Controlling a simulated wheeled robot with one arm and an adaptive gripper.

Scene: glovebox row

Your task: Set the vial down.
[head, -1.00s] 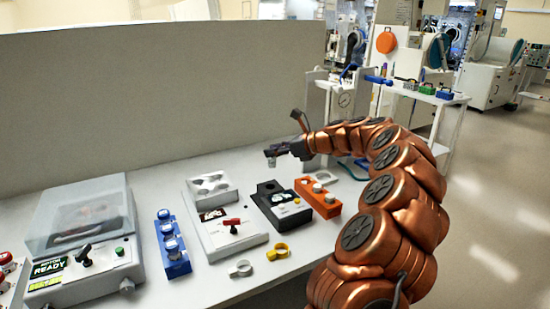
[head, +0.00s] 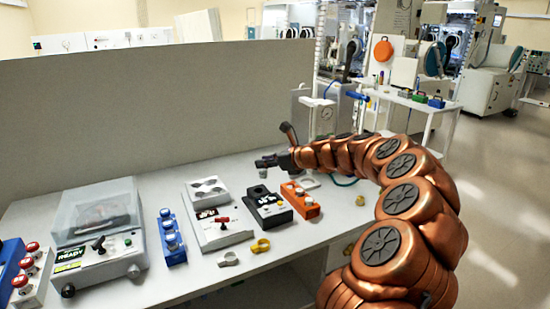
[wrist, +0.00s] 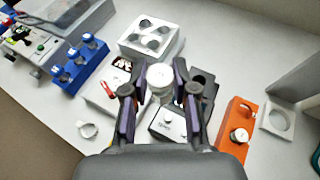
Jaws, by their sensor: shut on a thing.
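My gripper (head: 261,163) is shut on a small vial (head: 263,173), which hangs below the fingertips above the bench. In the wrist view the vial (wrist: 160,82) shows its pale round cap between the two fingers. Below and around it are a black device (head: 266,212) with a dark round opening, a grey device (head: 222,236) with a red lever, and a pale block (head: 205,187) with several round wells. The vial appears clear of all of them. Its lower end is partly hidden in the wrist view.
A blue rack (head: 172,238) stands left. A tall panel (head: 150,110) closes the back.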

